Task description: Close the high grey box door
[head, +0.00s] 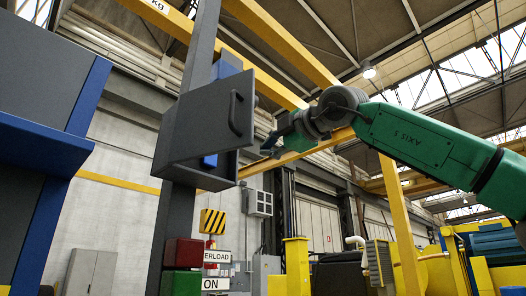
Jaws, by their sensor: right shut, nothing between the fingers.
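The high grey box (196,178) is fixed to a dark grey upright post, above and left of the middle of the head view. Its door (200,125) is a grey panel with a dark curved handle (236,113) near its right edge. The door stands ajar, and a blue part (209,161) shows in the gap below it. My right gripper (268,146), on the green arm from the right, is just right of the door. It is shut and empty, and looks apart from the handle, though depth is hard to judge. My left gripper is not in view.
The grey post (199,45) runs up past the box. Red (184,252) and green (181,283) boxes sit low on it. A blue and grey structure (45,140) fills the left side. Yellow beams and machinery stand behind. Open air surrounds my right gripper.

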